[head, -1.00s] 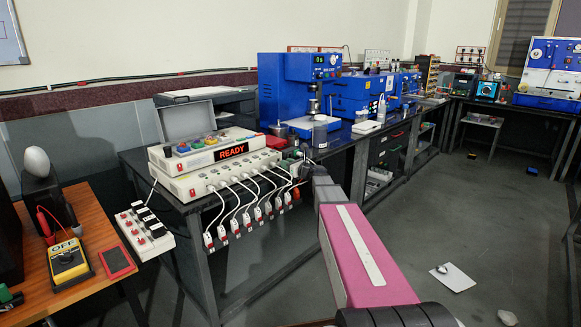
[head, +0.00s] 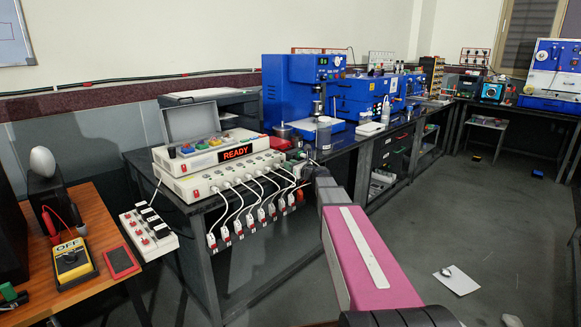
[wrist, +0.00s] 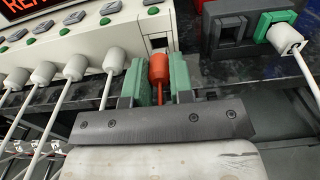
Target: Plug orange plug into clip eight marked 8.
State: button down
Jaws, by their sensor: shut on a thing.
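The orange plug (wrist: 159,68) is between the green fingers of my gripper (wrist: 160,80) in the wrist view. My gripper is shut on it. The plug's far end points at an open white clip slot (wrist: 158,43) on the front of the pale box (head: 220,178). I cannot tell whether the plug tip touches or enters the slot. No number is readable on this slot. In the head view my wrist hides most of the gripper at the box's right end.
Several white plugs (wrist: 114,60) with hanging cables fill the clips to the left. A dark block (wrist: 235,30) with a green clip and a white plug (wrist: 284,38) stands close on the right. The READY display (head: 237,152) sits above. A blue machine (head: 300,95) stands behind.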

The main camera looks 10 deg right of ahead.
jog(key=shift+x, duration=1.2)
dwell(0.5)
jog(key=c, duration=0.9)
grip_release()
jog(key=v, duration=1.1)
jog(key=shift+w, duration=0.1)
